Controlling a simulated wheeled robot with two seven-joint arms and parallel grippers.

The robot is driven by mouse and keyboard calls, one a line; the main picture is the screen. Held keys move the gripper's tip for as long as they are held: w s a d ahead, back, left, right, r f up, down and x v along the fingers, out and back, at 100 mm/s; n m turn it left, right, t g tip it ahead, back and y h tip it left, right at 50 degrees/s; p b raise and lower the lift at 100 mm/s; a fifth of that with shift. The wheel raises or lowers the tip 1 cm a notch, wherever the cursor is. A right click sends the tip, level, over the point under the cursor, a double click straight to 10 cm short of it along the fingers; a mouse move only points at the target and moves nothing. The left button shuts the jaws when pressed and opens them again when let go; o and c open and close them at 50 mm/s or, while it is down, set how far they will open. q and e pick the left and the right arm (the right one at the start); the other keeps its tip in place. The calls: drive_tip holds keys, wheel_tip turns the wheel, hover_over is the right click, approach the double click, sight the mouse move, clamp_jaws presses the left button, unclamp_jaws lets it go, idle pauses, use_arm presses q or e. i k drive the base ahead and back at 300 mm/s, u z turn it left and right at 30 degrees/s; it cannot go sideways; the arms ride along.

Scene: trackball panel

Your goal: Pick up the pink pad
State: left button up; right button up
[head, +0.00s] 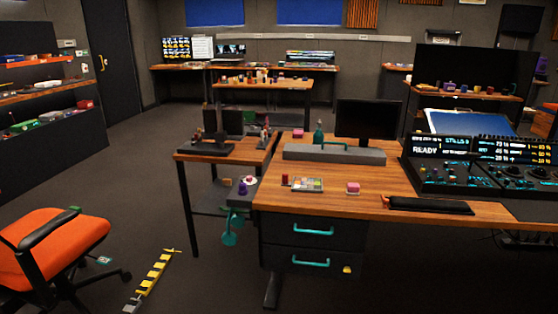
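Two small pink things are on the wooden desk (388,178). One pink block-like thing (353,187) lies near the desk's front edge, right of a small patterned tray. A second pink thing (298,133) sits at the back left of the desk, behind a long grey box. I cannot tell which of them is the pink pad. Neither of my grippers is in view.
The long grey box (335,153) has a teal handle. A black padded rest (428,206) lies at the front right, before the control panels (450,168). An orange chair (50,245) stands front left. Yellow-black striped strip (152,281) lies on the open floor.

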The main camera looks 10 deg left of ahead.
sight(352, 189)
drive_tip(key=u, duration=0.55)
drive_tip(key=i, duration=1.7)
drive_tip(key=z, duration=0.65)
